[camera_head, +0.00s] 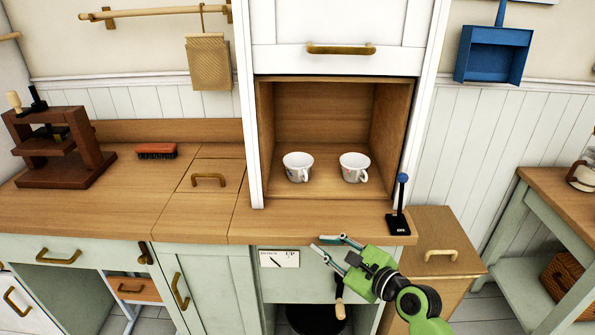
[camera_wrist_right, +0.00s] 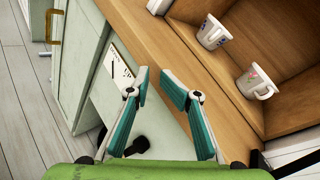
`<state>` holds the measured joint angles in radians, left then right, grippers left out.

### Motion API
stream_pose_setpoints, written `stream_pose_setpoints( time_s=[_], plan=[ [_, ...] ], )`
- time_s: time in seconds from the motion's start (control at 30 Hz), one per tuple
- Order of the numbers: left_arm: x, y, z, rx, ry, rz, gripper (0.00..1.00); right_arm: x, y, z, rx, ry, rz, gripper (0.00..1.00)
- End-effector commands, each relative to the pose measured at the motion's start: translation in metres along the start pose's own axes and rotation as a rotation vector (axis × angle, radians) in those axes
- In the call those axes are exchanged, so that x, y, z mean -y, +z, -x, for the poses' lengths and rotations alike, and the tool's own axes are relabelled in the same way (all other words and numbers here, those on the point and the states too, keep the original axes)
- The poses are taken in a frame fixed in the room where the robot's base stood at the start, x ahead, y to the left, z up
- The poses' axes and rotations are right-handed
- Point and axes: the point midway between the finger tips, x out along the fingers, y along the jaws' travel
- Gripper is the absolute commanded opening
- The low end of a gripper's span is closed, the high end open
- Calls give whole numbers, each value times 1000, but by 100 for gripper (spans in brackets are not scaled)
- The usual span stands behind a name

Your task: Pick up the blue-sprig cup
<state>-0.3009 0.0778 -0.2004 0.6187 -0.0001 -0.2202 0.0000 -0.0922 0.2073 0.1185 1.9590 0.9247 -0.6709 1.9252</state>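The blue-sprig cup (camera_head: 298,168) stands upright on the floor of the open cupboard niche, on the left. It is white with small blue marks, which show more clearly in the right wrist view (camera_wrist_right: 212,34). A similar white cup (camera_head: 354,168) with a reddish mark stands to its right, apart from it; it also shows in the right wrist view (camera_wrist_right: 256,82). My right gripper (camera_head: 323,243) is open and empty, in front of the counter's front edge and below the cups. Its two fingers (camera_wrist_right: 157,83) are spread in the right wrist view. My left gripper is not in view.
The wooden niche (camera_head: 320,110) has side walls and a white door (camera_head: 340,30) above. A small stand with a blue knob (camera_head: 399,205) stands on the counter right of the niche. A red brush (camera_head: 157,151) and wooden press (camera_head: 60,150) are at left. Counter before the cups is clear.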

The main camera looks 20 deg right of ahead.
Motion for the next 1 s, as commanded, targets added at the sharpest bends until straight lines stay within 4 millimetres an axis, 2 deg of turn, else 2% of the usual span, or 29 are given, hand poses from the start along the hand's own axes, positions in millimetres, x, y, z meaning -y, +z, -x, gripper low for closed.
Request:
stream_pose_setpoints(
  time_s=[0.03, 0.1, 0.2, 0.3, 0.47, 0.63, 0.8, 1.0],
  plan=[
    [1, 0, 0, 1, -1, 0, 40, 20, 7, -3, 30, -44, -81, 26],
    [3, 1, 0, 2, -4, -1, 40, 41, 12, -6, 69, -88, -209, 26],
    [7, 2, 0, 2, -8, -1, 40, 70, 18, -8, 126, -143, -375, 26],
    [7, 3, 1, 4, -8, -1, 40, 90, 23, -7, 170, -178, -488, 26],
    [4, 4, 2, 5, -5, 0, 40, 98, 24, -20, 185, -188, -542, 26],
    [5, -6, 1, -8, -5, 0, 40, 104, 27, -53, 182, -184, -540, 26],
    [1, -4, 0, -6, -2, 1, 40, 108, 28, -81, 178, -183, -539, 26],
    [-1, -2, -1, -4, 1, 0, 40, 110, 29, -94, 176, -182, -537, 26]
  ],
)
